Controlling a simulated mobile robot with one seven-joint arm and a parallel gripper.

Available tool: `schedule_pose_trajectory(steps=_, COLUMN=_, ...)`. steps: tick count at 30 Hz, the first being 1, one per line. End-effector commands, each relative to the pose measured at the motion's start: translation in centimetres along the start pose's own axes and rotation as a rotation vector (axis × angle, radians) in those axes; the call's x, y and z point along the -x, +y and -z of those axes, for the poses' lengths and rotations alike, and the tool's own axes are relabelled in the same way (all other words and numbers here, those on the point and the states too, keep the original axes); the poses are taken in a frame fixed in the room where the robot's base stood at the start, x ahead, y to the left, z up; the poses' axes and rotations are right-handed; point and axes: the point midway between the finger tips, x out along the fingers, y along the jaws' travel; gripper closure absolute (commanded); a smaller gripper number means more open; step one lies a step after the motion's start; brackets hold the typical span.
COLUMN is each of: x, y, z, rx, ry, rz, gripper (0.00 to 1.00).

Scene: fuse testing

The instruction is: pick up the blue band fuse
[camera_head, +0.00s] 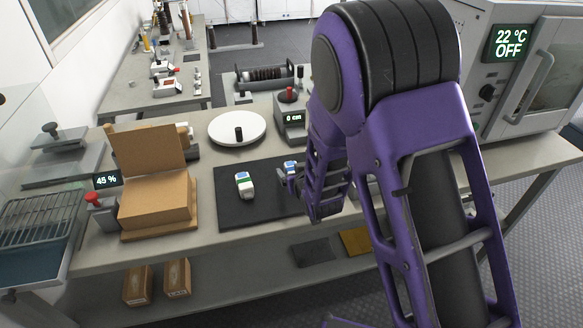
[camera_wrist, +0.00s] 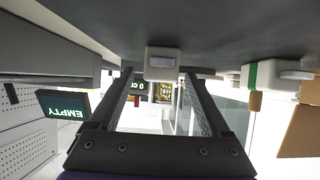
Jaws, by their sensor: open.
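The blue band fuse (camera_head: 290,166) is a small white block with blue on top, on the black mat (camera_head: 232,212), right beside my gripper (camera_head: 286,178). My gripper partly hides it in the head view. In the wrist view, which is upside down, a white block (camera_wrist: 162,64) with a pale end patch lies between the fingertips of my open gripper (camera_wrist: 158,76). It appears to be the same fuse; no band shows there. I cannot tell whether the fingers touch it. A second white fuse (camera_head: 244,185) stands to the left on the mat; its green band shows in the wrist view (camera_wrist: 252,76).
An oven reading OFF (camera_head: 520,70) is at the right. My arm hides the bench's right part.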

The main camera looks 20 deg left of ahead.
Motion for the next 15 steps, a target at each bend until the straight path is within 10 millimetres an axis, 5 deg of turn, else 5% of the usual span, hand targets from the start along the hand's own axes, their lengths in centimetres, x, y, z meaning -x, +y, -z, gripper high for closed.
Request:
schedule_pose_trajectory(steps=8, x=0.02, y=-0.02, z=-0.09, rx=0.000, ry=0.000, rz=0.000, gripper=0.19)
schedule_pose_trajectory(steps=15, x=0.01, y=-0.02, z=-0.07, rx=0.000, ry=0.000, rz=0.000, gripper=0.59)
